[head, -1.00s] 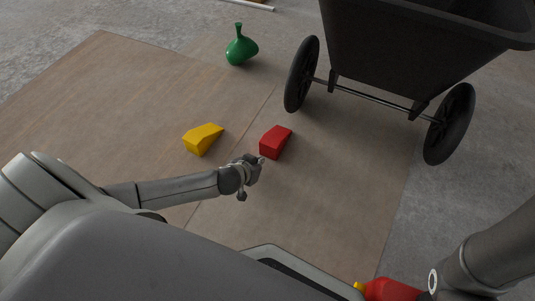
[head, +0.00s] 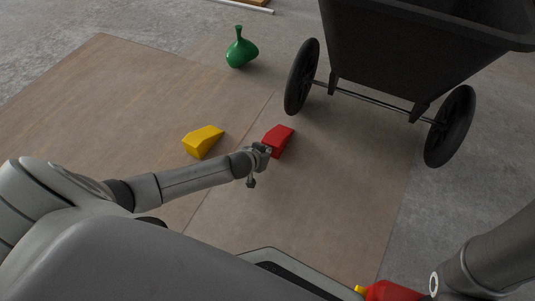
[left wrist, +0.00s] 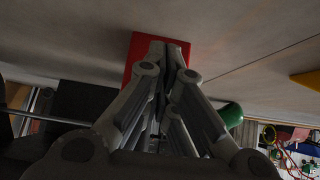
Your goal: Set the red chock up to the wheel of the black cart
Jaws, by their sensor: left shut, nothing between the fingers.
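The red chock (head: 280,139) lies on the brown floor mat, a short gap in front of the black cart's left wheel (head: 302,77). The black cart (head: 410,50) stands at the upper right, with its right wheel (head: 450,126) farther off. My left gripper (head: 265,150) is shut and empty, low at the near end of the red chock. In the left wrist view the closed fingers (left wrist: 166,50) overlap the red chock (left wrist: 136,46) and hide part of it; they appear to touch it. My right gripper is out of view.
A yellow chock (head: 203,140) lies left of the red one. A green vessel (head: 240,48) stands behind, left of the cart. A red container with a yellow tip (head: 390,291) is at the bottom right. The mat (head: 110,90) is clear at the left.

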